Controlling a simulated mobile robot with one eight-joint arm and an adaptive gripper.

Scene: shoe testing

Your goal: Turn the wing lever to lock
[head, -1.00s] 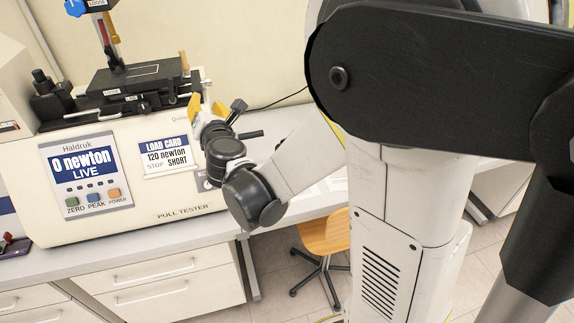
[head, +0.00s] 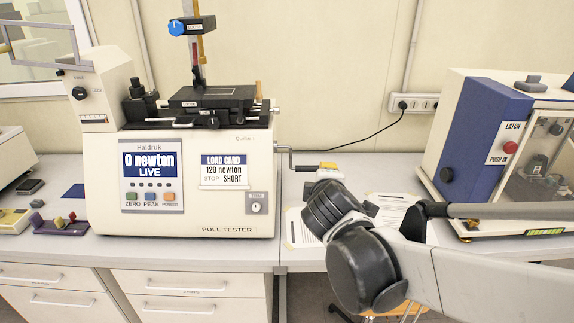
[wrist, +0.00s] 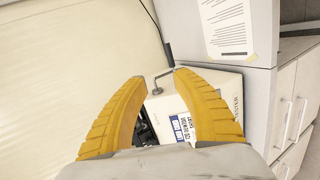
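The cream pull tester (head: 180,222) stands on the bench at left in the head view. My gripper (head: 328,166) is right of the tester in the head view, mostly hidden behind my black wrist joints. In the wrist view, the yellow fingers of my gripper (wrist: 160,78) are apart with nothing held. The tester's crank handle (wrist: 163,77) shows beyond and between the fingertips, and the lever is not visible there.
A blue-and-cream cabinet marked "LATCH" (head: 472,130) stands at right, with papers (head: 300,232) between. Small items (head: 62,224) lie left of the tester. Drawers (head: 190,285) are below.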

